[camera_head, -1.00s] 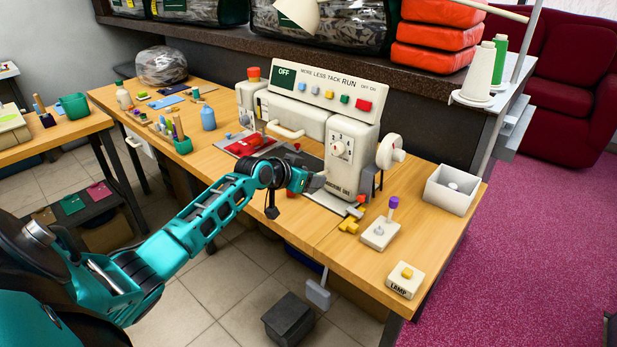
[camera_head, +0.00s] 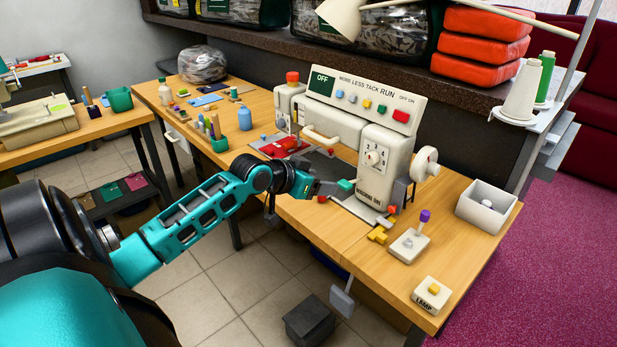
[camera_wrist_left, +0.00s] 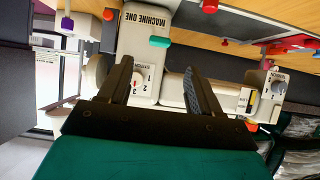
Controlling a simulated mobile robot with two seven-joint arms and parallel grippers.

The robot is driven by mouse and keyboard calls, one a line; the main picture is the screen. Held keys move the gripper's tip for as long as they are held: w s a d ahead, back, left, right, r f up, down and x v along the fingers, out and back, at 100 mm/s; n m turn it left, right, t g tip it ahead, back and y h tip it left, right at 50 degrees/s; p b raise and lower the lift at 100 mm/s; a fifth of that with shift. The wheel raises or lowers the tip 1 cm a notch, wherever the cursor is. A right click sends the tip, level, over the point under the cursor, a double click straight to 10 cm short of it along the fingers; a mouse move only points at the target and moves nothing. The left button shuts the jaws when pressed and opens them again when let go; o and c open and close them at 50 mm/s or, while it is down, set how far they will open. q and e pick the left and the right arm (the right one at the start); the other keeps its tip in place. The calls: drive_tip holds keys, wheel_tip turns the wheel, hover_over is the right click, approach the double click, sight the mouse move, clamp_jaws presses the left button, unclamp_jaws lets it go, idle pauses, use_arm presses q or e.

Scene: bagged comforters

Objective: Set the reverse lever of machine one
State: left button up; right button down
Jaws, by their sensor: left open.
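Machine one is the cream sewing machine (camera_head: 386,153) on the wooden table, with a numbered dial (camera_head: 376,157) on its front; its name label shows upside down in the wrist view (camera_wrist_left: 141,20). A green-tipped lever (camera_head: 346,185) sticks out low at its front, and its green end also shows in the wrist view (camera_wrist_left: 159,41). I see no label on this lever. My left gripper (camera_head: 322,187) is just left of the green tip. In the wrist view its fingers (camera_wrist_left: 157,68) are apart and empty, with the green tip beyond them, between their lines. My right gripper is not in view.
A switch box with a purple-knobbed lever (camera_head: 424,217), a yellow block (camera_head: 377,236) and a lamp box (camera_head: 431,294) lie at the front right. A white open box (camera_head: 487,208) stands behind them. A blue bottle (camera_head: 245,118) and small items stand on the left.

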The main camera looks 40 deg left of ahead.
use_arm(q)
drive_tip(key=v, duration=0.3)
drive_tip(key=shift+s+r, duration=0.1)
idle(0.5)
drive_tip(key=s+d+f+g, duration=0.1)
drive_tip(key=s+d+f, duration=0.35)
drive_tip(key=f, duration=0.25)
drive_tip(key=s+d+f, duration=0.3)
drive_tip(key=d+f, duration=0.3)
drive_tip(key=f, duration=0.1)
drive_tip(key=s+d+f+m, duration=0.1)
drive_tip(key=s+d+f, duration=0.1)
drive_tip(key=s+d, duration=0.2)
drive_tip(key=s+d+f+m+h, duration=0.1)
drive_tip(key=s+d+f, duration=0.2)
drive_tip(key=d, duration=0.8)
drive_tip(key=shift+s+f, duration=0.25)
drive_tip(key=shift+s, duration=0.85)
